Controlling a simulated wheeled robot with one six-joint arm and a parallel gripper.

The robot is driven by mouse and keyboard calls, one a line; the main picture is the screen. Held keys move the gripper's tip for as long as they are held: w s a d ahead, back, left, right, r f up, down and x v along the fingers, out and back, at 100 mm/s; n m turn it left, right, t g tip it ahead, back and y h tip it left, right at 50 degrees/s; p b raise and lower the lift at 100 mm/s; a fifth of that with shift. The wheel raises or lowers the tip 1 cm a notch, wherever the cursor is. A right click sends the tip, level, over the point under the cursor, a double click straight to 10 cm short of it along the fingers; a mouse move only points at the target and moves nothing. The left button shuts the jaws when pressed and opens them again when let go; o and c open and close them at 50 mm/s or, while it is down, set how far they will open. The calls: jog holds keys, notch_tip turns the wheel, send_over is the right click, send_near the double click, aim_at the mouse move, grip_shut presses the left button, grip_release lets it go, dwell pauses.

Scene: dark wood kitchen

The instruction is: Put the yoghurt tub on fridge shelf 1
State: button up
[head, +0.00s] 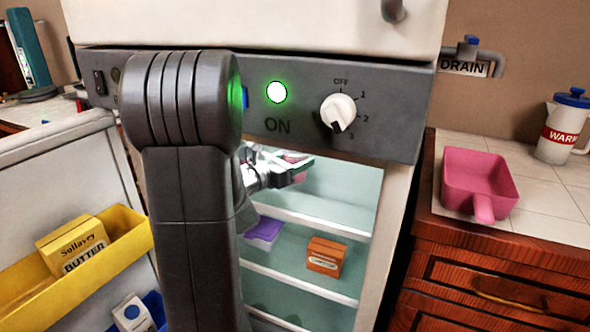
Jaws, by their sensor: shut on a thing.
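My gripper (295,171) reaches into the open fridge, in the space above the upper visible shelf (318,222). It is shut on a small pinkish thing (297,159), which seems to be the yoghurt tub. Only a little of the tub shows between the fingers, and no label can be read. The tub looks held above the shelf; I cannot tell whether it touches anything. My arm hides the left part of the fridge interior.
The lower shelf (300,284) holds a purple container (264,232) and an orange box (325,256). The open door at left has a yellow bin (105,262) with butter (72,246). A control panel (385,123) overhangs the opening. The upper shelf's right part looks clear.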

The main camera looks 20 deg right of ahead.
jog(key=shift+f, duration=1.15)
jog(key=shift+f+b, duration=0.25)
jog(key=shift+b, duration=0.15)
jog(key=o, duration=1.2)
jog(key=shift+c, duration=0.2)
jog(key=shift+r, duration=0.1)
